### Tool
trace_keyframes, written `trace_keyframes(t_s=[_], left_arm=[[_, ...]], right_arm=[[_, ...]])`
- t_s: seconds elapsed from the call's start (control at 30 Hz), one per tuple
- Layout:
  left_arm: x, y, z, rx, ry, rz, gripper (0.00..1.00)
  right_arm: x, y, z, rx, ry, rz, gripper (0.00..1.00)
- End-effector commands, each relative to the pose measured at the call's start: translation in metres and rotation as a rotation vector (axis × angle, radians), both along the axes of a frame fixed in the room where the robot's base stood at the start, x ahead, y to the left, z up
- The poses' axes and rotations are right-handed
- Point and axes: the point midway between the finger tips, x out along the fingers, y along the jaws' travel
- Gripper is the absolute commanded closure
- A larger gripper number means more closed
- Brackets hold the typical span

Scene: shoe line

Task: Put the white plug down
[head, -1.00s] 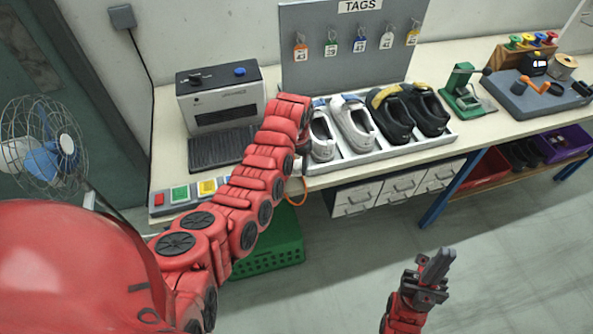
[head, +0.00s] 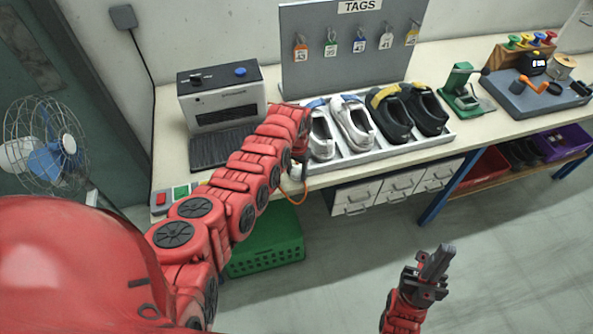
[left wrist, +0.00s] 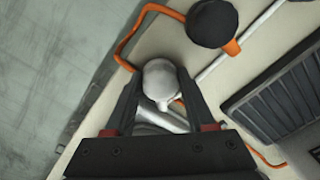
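The white plug (left wrist: 161,80) sits between the two dark fingers of my left gripper (left wrist: 160,88) in the left wrist view, with a finger against each side. In the head view the white plug (head: 296,171) shows small at the table's front edge, below my left gripper (head: 300,160), with an orange cord (head: 303,190) hanging beside it. The fingers are mostly hidden there by my arm. I cannot tell whether the plug touches the tabletop. My right gripper (head: 436,263) is empty over the floor, its fingers together.
A shoe tray (head: 378,158) with several shoes stands right of my left gripper. A grey machine (head: 221,98) stands behind, left. A dark round object (left wrist: 212,22) is near the plug. A green crate (head: 265,262) is below.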

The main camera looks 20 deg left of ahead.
Motion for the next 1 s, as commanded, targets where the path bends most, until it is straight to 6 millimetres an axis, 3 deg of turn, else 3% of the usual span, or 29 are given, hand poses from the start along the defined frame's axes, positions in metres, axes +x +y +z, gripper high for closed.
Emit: trace_keyframes(t_s=[0.03, 0.17, 0.67, 1.0], left_arm=[[0.0, 0.0, 0.0, 0.0, 0.0, 0.0, 0.38], [0.0, 0.0, 0.0, 0.0, 0.0, 0.0, 0.15], [0.001, -0.001, 0.01, -0.001, -0.001, -0.002, 0.15], [0.002, 0.0, 0.056, 0.0, -0.007, 0.001, 0.15]], right_arm=[[0.0, 0.0, 0.0, 0.0, 0.0, 0.0, 1.0], [0.0, 0.0, 0.0, 0.0, 0.0, 0.0, 1.0], [0.0, 0.0, 0.001, 0.0, 0.0, 0.0, 1.0], [0.0, 0.0, -0.012, 0.0, 0.0, 0.0, 1.0]])
